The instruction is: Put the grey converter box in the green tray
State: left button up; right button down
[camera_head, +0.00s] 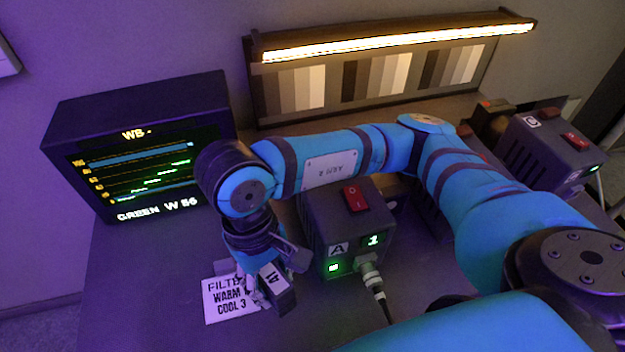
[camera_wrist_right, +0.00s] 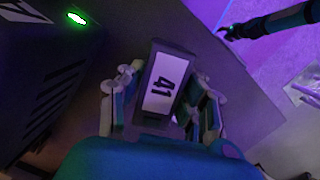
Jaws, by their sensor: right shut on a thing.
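My right gripper (camera_head: 262,284) is shut on a small dark grey box (camera_head: 279,291) with a white label, held over the left part of the table near a paper card. The box also shows between the fingers in the right wrist view (camera_wrist_right: 164,88), where its label reads 41. It matches the grey converter box best, though the frames do not name it. The fingers hide part of its sides in the head view. No green tray shows in either view. A dark arm end, seemingly my left gripper (camera_wrist_right: 232,33), shows at the top right of the wrist view; its fingers are unclear.
A larger unit marked A (camera_head: 345,228) with a red switch and plugged cable (camera_head: 377,282) stands right of my gripper. A monitor (camera_head: 140,150) stands at left. The card (camera_head: 230,300) lies below the gripper. Another unit (camera_head: 548,150) is at the far right.

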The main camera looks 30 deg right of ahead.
jog(key=w+d+p, duration=0.1)
jog(key=w+d, duration=0.1)
jog(key=w, duration=0.2)
jog(key=w+d+f+p, duration=0.1)
jog(key=w+d, duration=0.1)
jog(key=w, duration=0.2)
jog(key=w+d+p, duration=0.1)
jog(key=w+d, duration=0.2)
jog(key=w, duration=0.1)
jog(key=shift+w+f, duration=0.2)
jog(key=shift+w, duration=0.2)
notch_tip(320, 180, down, 3)
jog(key=shift+p, duration=0.85)
jog(key=shift+f, duration=0.2)
jog(key=shift+f+b, duration=0.2)
jog(key=shift+b, duration=0.2)
pick_arm(q)
jog(key=r, duration=0.1)
jog(key=s+r, duration=0.1)
jog(key=r, duration=0.1)
jog(key=s+r, duration=0.1)
jog(key=shift+s+r, duration=0.15)
jog(key=shift+s, duration=0.1)
pick_arm(e)
jog(key=c, duration=1.2)
grip_release()
jog(key=shift+o, duration=0.2)
jog(key=shift+r, duration=0.1)
